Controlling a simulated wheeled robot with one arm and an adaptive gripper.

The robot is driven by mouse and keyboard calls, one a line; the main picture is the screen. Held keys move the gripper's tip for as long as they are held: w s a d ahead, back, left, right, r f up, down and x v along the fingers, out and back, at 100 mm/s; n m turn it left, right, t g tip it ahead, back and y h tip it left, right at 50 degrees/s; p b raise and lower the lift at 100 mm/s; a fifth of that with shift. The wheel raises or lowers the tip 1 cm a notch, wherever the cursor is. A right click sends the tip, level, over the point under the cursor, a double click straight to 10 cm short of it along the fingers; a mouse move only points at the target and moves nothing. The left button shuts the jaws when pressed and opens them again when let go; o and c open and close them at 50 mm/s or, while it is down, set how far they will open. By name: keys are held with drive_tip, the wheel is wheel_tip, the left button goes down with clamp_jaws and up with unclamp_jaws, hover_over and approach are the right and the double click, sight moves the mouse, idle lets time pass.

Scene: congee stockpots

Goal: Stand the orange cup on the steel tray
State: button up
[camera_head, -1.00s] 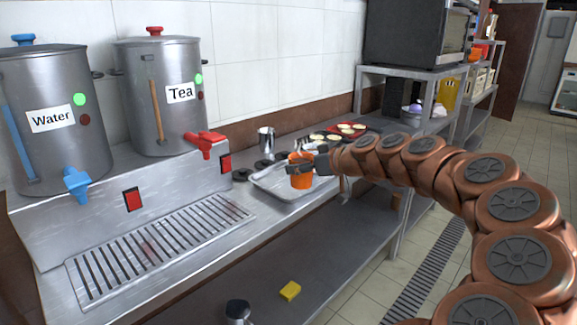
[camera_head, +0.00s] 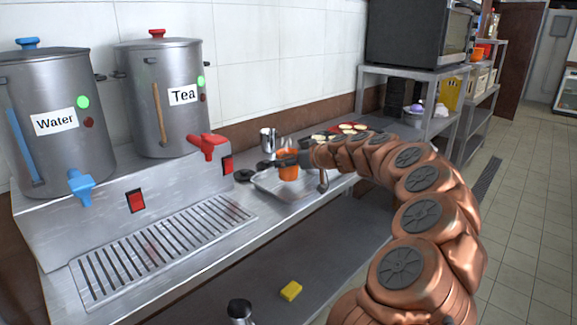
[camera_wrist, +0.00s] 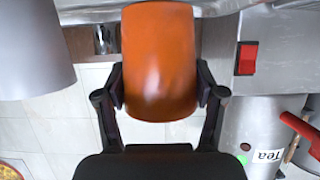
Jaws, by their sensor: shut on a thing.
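The orange cup (camera_head: 288,168) is upright over the steel tray (camera_head: 275,193) in the head view; I cannot tell whether its base touches the tray. My gripper (camera_head: 282,162) is shut on the cup's sides. In the wrist view the orange cup (camera_wrist: 160,65) fills the middle, with a black finger of my gripper (camera_wrist: 160,92) pressed on each side. Faint steam shows above the cup. My gripper and arm hide part of the tray's far right side.
The Water pot (camera_head: 55,110) and Tea pot (camera_head: 165,100) stand left, above a slotted drip grate (camera_head: 165,245). A steel jug (camera_head: 268,140) stands behind the tray. A red tray (camera_head: 335,132) with several bowls lies beyond. A yellow sponge (camera_head: 291,290) is on the lower shelf.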

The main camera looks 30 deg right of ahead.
drive_tip(key=shift+f, duration=0.95)
drive_tip(key=shift+f, duration=0.2)
drive_tip(key=o, duration=1.3)
drive_tip(key=shift+r, duration=0.15)
drive_tip(key=shift+r, duration=0.15)
drive_tip(key=b+v, duration=0.1)
drive_tip(key=v, duration=1.1)
drive_tip(key=shift+s, duration=0.1)
